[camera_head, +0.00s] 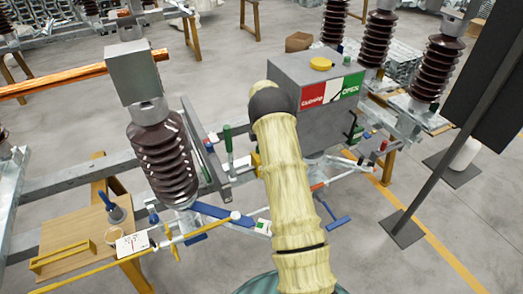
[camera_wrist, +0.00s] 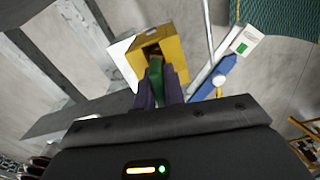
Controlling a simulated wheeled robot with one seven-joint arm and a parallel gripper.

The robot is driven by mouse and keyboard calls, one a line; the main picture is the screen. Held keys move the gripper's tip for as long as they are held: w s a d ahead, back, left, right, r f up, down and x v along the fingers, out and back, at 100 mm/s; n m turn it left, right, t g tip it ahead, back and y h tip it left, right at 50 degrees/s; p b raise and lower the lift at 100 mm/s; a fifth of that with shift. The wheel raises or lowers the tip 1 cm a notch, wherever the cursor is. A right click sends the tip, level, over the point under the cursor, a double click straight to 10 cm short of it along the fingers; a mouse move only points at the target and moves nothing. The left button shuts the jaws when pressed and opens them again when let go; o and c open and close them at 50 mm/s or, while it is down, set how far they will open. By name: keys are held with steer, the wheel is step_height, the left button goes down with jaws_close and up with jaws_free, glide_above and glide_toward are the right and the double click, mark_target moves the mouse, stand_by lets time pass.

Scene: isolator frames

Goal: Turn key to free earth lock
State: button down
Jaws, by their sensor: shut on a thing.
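A yellow lock housing (camera_wrist: 158,44) sits at the top centre of the wrist view, with a dark opening facing my gripper. A green key (camera_wrist: 155,70) stands at this opening. The two dark purple fingers of my gripper (camera_wrist: 158,88) are shut on the key, one on each side. How far the key goes into the lock is hidden. In the head view, a bit of yellow (camera_head: 255,163) shows just left of my arm and seems to be the lock. My gripper is hidden behind my cream-sleeved arm there.
A blue lever (camera_wrist: 218,76) with a white label lies right of the lock. A grey box (camera_head: 318,78) with red and green signs stands behind my arm. A brown ribbed insulator (camera_head: 163,160) and a wooden board (camera_head: 75,235) are at left. Grey beams run beside the lock.

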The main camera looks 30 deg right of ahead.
steer(key=shift+n, duration=1.2)
steer(key=shift+n, duration=1.2)
steer(key=c, duration=1.2)
jaws_free()
steer(key=shift+o, duration=0.6)
steer(key=o, duration=0.5)
